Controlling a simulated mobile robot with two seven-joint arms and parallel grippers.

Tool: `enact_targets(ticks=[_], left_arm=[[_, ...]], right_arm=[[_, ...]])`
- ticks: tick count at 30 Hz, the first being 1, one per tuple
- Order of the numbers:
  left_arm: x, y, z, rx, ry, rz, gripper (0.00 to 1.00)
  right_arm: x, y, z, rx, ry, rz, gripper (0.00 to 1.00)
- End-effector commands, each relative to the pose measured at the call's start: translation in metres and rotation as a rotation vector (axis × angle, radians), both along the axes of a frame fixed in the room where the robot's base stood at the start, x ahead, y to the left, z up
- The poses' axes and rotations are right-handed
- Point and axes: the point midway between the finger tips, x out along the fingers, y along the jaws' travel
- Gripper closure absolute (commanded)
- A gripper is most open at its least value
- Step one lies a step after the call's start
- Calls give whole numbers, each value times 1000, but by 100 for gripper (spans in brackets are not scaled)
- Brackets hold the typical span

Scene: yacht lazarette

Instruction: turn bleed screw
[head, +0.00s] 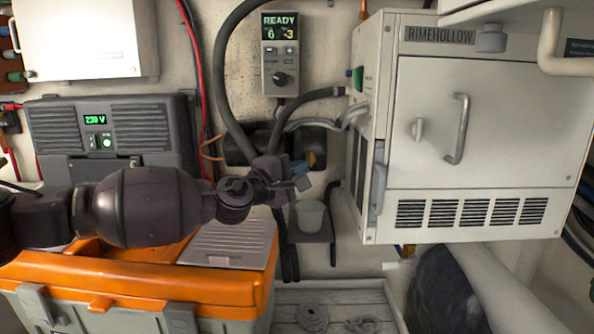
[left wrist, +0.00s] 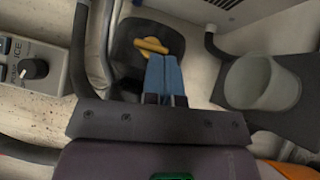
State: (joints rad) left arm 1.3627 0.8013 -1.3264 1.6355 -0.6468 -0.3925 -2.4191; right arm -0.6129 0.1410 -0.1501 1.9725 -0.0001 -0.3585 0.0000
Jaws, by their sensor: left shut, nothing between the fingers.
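The bleed screw appears to be a yellow winged piece (left wrist: 150,45) on a black housing (left wrist: 130,28) in the left wrist view. In the head view, the yellow piece (head: 312,159) shows small at the right end of the black housing (head: 238,146), partly behind my gripper. My left gripper (head: 302,176) reaches in front of the housing. Its blue fingers (left wrist: 165,76) are shut with nothing between them. Their tips appear just below the yellow piece in the left wrist view; I cannot tell whether they touch it. My right gripper is not in view.
A pale cup (head: 309,216) stands on a dark bracket just below the gripper and also shows in the left wrist view (left wrist: 262,82). Hoses (head: 232,100) hang close by. A white RIMEHOLLOW cabinet (head: 480,120) is to the right, and an orange-rimmed box (head: 120,290) below the arm.

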Motion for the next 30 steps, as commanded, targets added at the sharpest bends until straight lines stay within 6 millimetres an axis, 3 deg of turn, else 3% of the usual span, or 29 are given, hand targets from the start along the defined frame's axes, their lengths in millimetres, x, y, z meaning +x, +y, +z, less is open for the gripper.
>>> enact_targets(ticks=[30], left_arm=[[0, -3, -5, -114, -1, 0, 100]], right_arm=[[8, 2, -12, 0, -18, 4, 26]])
